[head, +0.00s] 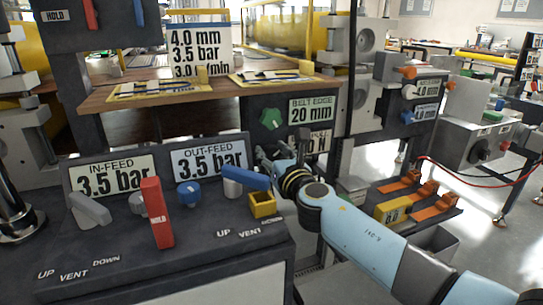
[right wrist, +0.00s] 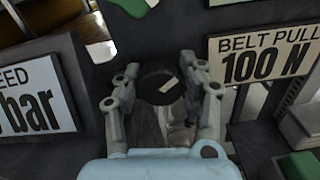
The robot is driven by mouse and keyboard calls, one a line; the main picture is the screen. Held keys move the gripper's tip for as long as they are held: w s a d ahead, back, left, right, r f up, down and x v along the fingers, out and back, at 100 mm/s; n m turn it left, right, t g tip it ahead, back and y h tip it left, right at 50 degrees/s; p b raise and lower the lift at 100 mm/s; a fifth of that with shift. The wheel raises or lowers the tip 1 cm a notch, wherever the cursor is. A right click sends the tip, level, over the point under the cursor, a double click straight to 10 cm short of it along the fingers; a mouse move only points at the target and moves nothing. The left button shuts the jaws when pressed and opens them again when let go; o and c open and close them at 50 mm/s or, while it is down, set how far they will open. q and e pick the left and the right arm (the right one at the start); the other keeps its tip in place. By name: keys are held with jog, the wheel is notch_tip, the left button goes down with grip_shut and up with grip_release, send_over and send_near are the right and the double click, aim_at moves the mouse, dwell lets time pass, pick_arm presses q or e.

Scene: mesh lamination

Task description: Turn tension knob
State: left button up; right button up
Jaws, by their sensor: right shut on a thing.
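The tension knob (right wrist: 160,84) is black and round with a white pointer mark. It sits between the fingers of my right gripper (right wrist: 162,92) in the right wrist view, beside a "BELT PULL 100 N" label (right wrist: 264,62). The right gripper is shut on this knob, with a finger on each side. In the head view the right gripper (head: 272,163) reaches the dark panel below the green knob (head: 270,121); the black knob is hidden there. The pointer mark is tilted. My left gripper is not in view.
A "BELT EDGE 20 mm" label (head: 312,110) is beside the green knob. A wooden shelf (head: 222,91) lies above.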

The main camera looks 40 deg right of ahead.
jog(key=m+b, duration=0.1)
jog(key=m, duration=0.3)
jog(key=shift+d+f+m+b, duration=0.1)
jog(key=shift+f+m+b, duration=0.05)
jog(key=shift+m+b, duration=0.15)
jog(key=m+b, duration=0.1)
jog(key=m, duration=0.3)
jog(key=shift+f+m+b, duration=0.1)
jog(key=shift+m+b, duration=0.2)
jog(key=shift+b, duration=0.05)
jog(key=m+b, duration=0.2)
jog(key=m, duration=0.3)
jog(key=shift+d+f, duration=0.1)
pick_arm(q)
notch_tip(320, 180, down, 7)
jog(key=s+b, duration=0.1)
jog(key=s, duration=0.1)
jog(key=shift+b, duration=0.3)
pick_arm(e)
jog(key=shift+s+m, duration=0.1)
jog(key=shift+m, duration=1.5)
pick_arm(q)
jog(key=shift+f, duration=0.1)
pick_arm(e)
jog(key=o, duration=0.9)
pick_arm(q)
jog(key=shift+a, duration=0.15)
